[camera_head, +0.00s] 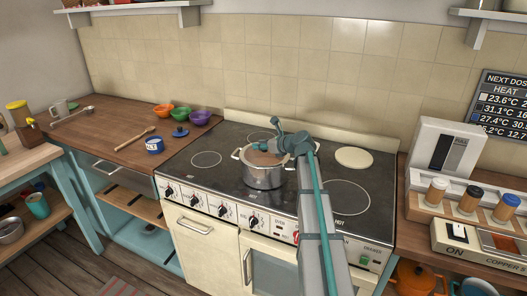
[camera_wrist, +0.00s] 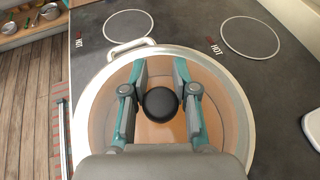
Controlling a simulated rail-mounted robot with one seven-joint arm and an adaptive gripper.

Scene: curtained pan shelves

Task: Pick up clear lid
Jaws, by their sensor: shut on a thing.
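A steel pot (camera_head: 264,175) stands on the black stove top, with the clear lid (camera_head: 258,158) over its mouth. In the wrist view the clear lid (camera_wrist: 222,102) is a see-through disc with a pale rim and a round black knob (camera_wrist: 160,104). My gripper (camera_wrist: 160,88) is over the lid's middle, with one teal-and-grey finger on each side of the knob, shut on it. In the head view my gripper (camera_head: 266,147) reaches in from the right and hides part of the lid. I cannot tell whether the lid touches the pot rim.
The stove top (camera_head: 210,178) has bare burner rings around the pot. A pale round disc (camera_head: 354,157) lies at its back right. A white machine (camera_head: 441,150) stands on the right.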

